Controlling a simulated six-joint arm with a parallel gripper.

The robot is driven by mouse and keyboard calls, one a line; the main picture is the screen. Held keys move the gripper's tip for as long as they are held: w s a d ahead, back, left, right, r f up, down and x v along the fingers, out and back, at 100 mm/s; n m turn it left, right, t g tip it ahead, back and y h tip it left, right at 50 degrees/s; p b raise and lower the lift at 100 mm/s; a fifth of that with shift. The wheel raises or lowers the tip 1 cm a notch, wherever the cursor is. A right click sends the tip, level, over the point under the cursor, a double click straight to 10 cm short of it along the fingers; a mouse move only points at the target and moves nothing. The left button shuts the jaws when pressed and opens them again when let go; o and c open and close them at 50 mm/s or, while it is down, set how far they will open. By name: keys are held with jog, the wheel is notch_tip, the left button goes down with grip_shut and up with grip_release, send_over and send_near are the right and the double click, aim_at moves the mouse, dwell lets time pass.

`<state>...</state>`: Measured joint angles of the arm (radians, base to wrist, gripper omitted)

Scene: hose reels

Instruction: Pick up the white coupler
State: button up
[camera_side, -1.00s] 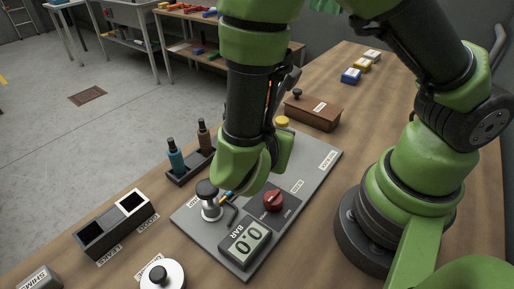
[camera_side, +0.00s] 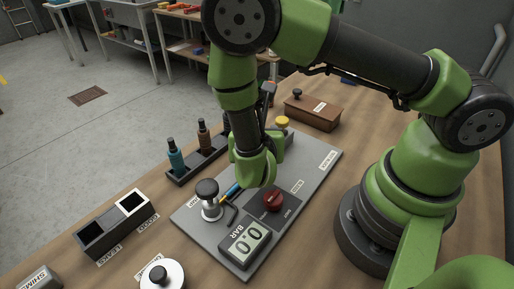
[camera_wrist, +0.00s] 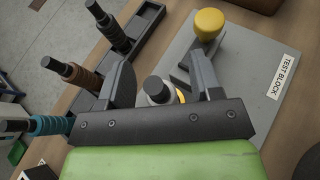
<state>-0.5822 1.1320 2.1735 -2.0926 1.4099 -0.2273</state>
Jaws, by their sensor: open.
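A whitish coupler (camera_wrist: 155,88) with a dark top and a yellow band beside its base shows in the wrist view, between and beyond my fingers. It appears to stand upright; its lower part is partly hidden by my gripper's crossbar. My gripper (camera_wrist: 162,68) is open, with one finger on either side of it in the picture and nothing held. In the side view my gripper (camera_side: 262,178) is above the grey test plate (camera_side: 312,175), and its fingers and the coupler are hidden behind my wrist.
A dark rack (camera_side: 184,176) holds a teal coupler (camera_side: 176,158) and a brown coupler (camera_side: 204,136); another dark one (camera_wrist: 106,22) shows in the wrist view. The plate carries a yellow knob (camera_wrist: 208,24), a red knob (camera_side: 272,200), a gauge (camera_side: 245,243) and a black-topped pump (camera_side: 208,200).

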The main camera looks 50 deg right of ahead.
jog(key=shift+w+d+f, duration=0.1)
jog(key=shift+w+d, duration=0.05)
jog(key=shift+d, duration=0.05)
grip_shut()
